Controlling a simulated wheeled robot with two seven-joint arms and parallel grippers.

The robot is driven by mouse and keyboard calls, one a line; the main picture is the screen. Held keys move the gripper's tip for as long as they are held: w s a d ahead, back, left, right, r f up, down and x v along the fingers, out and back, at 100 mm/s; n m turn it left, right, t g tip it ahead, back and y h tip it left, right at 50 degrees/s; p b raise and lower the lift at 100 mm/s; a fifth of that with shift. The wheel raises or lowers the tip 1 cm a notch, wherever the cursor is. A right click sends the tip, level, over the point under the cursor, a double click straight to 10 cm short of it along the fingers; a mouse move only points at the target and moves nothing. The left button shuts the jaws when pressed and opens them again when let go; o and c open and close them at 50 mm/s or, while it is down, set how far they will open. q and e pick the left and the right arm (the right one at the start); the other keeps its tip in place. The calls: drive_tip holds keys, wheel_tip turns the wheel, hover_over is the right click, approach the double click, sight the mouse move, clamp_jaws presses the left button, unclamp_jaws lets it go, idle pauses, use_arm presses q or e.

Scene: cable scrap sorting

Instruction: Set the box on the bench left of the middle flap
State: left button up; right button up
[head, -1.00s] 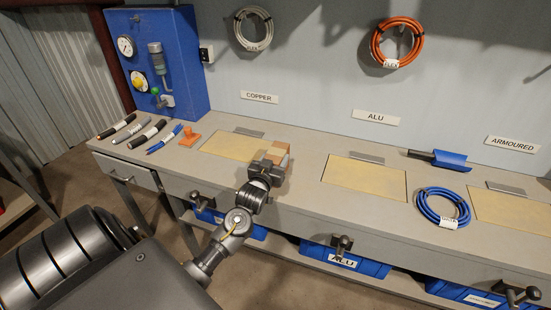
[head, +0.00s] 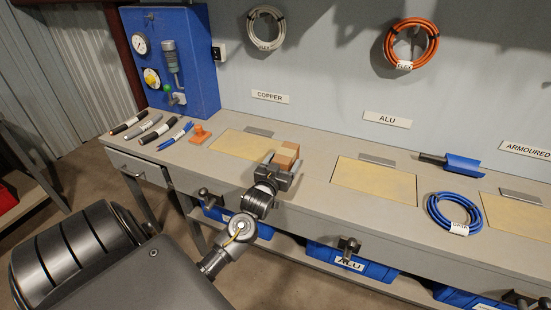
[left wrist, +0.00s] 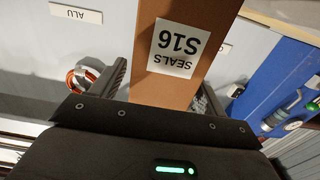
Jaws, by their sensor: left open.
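The brown cardboard box (head: 287,153) stands on the bench (head: 315,160) between the left flap (head: 240,145) and the middle flap (head: 374,183), left of the middle flap. My left gripper (head: 279,174) is at the box's front side and hides its lower part. In the left wrist view the box (left wrist: 150,80) shows a white label reading SEALS S16. It lies between the open fingers of my left gripper (left wrist: 163,92), with a gap visible at the left finger. My right gripper is not in view.
A blue cable coil (head: 455,213) and a blue scoop (head: 460,166) lie right of the middle flap. Cable pieces (head: 150,131) and an orange stamp-like object (head: 199,135) lie at the left end. Blue bins (head: 348,262) stand under the bench.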

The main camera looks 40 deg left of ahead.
use_arm(q)
drive_tip(key=v, duration=1)
drive_tip(key=shift+b, duration=0.45)
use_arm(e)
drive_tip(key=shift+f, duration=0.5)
use_arm(q)
drive_tip(key=shift+w, duration=0.1)
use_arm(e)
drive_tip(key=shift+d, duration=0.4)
